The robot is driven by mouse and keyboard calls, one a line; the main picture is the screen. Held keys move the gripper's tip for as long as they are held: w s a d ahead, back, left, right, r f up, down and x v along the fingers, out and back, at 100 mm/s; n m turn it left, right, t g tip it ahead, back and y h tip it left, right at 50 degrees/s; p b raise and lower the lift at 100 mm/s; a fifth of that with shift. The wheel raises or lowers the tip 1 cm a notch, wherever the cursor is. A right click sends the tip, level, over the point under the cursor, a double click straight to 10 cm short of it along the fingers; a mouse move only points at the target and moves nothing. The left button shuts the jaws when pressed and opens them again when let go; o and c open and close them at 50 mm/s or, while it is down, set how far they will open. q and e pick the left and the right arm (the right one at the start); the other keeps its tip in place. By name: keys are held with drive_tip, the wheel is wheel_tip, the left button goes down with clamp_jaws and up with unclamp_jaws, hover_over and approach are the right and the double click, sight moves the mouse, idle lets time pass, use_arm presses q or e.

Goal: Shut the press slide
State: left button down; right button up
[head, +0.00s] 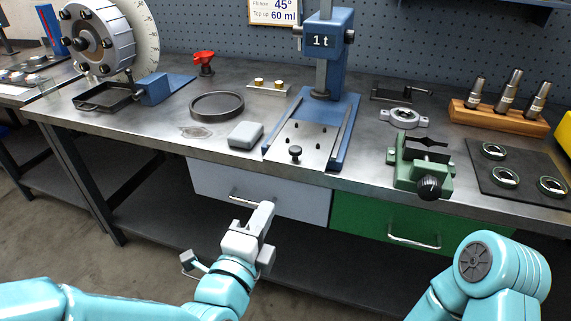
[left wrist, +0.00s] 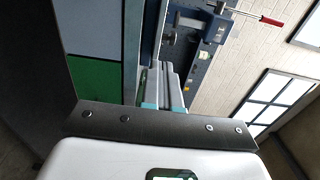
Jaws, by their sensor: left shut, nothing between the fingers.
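The blue press (head: 346,95) with a "1 t" label stands at the back middle of the bench. Its light grey slide plate (head: 312,146) lies low between two rails, reaching forward of the press column to near the bench's front edge. A dark knob (head: 296,153) stands at the slide's front. My left gripper (head: 264,210) is shut and empty, below and in front of the slide, before the grey drawer. It touches neither knob nor slide. In the left wrist view the shut fingers (left wrist: 166,88) point toward the press (left wrist: 198,38). My right gripper is out of view.
A grey block (head: 246,135) and a round dark tray (head: 217,105) lie left of the press. A green vise (head: 420,165) stands right of it. The grey drawer (head: 285,199) and green drawer (head: 385,222) have protruding handles. Open air lies before the bench.

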sight(291, 166)
use_arm(q)
drive_tip(key=p+x, duration=0.2)
drive_tip(key=x, duration=1)
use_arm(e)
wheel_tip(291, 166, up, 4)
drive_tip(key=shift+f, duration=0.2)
use_arm(q)
drive_tip(key=shift+d, duration=0.1)
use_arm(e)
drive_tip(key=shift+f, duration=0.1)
